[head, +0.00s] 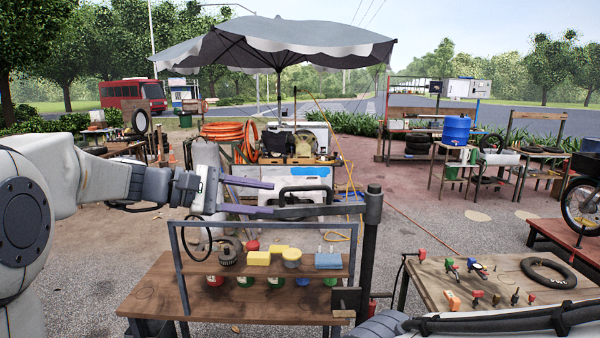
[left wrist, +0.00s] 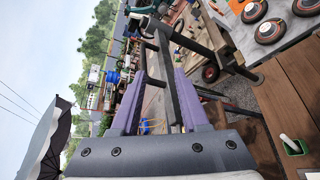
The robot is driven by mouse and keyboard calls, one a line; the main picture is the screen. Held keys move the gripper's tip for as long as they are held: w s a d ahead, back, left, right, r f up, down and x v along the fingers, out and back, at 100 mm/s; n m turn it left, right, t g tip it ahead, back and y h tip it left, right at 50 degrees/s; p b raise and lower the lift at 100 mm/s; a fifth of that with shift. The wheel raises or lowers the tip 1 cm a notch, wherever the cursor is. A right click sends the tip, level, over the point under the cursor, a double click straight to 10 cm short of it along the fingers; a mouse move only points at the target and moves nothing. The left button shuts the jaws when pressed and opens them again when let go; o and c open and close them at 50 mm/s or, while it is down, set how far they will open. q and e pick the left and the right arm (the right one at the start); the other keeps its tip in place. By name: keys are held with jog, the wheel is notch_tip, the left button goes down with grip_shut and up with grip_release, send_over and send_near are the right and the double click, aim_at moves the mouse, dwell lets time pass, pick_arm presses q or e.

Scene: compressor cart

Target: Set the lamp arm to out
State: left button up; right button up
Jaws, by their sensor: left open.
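The lamp arm is a dark horizontal bar (head: 315,210) that reaches left from an upright black post (head: 371,240) at the right end of the workbench. My left gripper (head: 274,198) is open at the bar's free left end, with its purple fingers pointing right. In the left wrist view, the dark bar (left wrist: 163,50) runs lengthwise between the two open fingers (left wrist: 161,74). The fingers are not closed on it; whether either touches it I cannot tell. My right gripper is outside both views.
A side table (head: 440,290) with small tools stands at right. A grey umbrella (head: 275,40) stands behind.

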aim_at(295, 187)
pick_arm(q)
jog(key=shift+n+t, duration=0.3)
jog(key=shift+t, duration=0.1)
jog(key=w+d+p, duration=0.1)
jog(key=d, duration=0.1)
jog(key=w+d+p, duration=0.3)
jog(key=w+d, duration=0.1)
jog(key=d, duration=0.1)
jog(key=shift+w+p, duration=0.2)
jog(key=shift+p, duration=0.2)
jog(key=shift+w+d+f, duration=0.1)
jog(key=shift+d+f, duration=0.05)
jog(key=shift+d, duration=0.1)
grip_shut()
dwell(0.6)
